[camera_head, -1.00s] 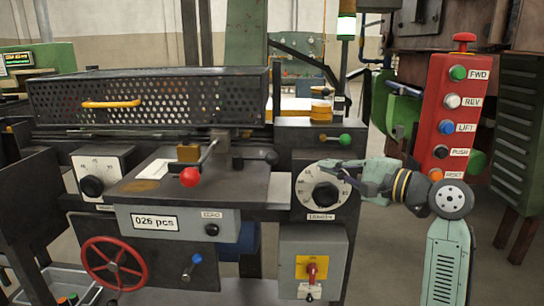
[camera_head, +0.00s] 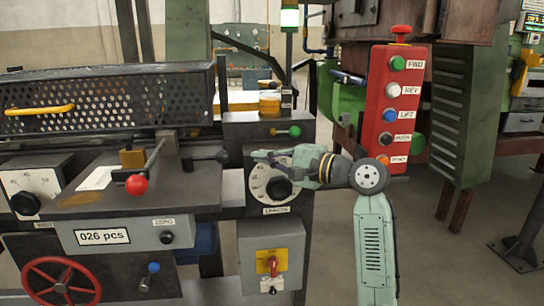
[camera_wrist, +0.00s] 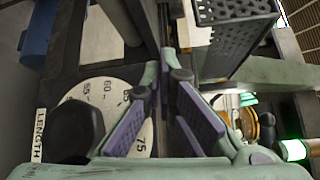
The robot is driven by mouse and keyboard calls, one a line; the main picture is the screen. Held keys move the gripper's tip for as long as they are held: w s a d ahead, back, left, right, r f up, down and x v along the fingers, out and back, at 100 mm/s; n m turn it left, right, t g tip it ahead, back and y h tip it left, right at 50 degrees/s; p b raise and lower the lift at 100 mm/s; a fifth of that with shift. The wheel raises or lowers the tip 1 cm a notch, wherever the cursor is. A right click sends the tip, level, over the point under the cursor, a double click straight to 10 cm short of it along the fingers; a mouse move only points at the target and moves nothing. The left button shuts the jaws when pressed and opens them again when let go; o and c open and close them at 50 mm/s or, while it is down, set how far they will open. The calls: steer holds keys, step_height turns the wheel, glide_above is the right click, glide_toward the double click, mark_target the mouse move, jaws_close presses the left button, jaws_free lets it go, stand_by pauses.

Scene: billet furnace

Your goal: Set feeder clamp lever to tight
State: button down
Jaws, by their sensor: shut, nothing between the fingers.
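No lever carries a label I can read as feeder clamp, so I cannot tell which is meant. A lever with a red ball (camera_head: 137,184) stands over the machine's top plate in the head view. A black-knobbed lever (camera_head: 220,157) lies to its right, and a short green-ball lever (camera_head: 294,131) sits on the block behind my gripper. My gripper (camera_head: 259,156) is shut and empty, in front of the upper part of the white length dial (camera_head: 268,184). In the wrist view my gripper (camera_wrist: 165,75) is beside the dial and its black knob (camera_wrist: 72,130).
A red button pendant (camera_head: 378,120) stands right of my gripper. A perforated guard (camera_head: 110,100) with a yellow handle is at the back left. A grey switch box (camera_head: 272,255) hangs below the dial. Open floor lies right of the machine.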

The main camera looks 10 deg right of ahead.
mark_target(207, 157)
steer(key=a+p, duration=0.1)
steer(key=a, duration=0.1)
steer(key=a+p, duration=0.1)
steer(key=a, duration=0.2)
steer(key=shift+a+r, duration=0.2)
steer(key=shift+a, duration=0.15)
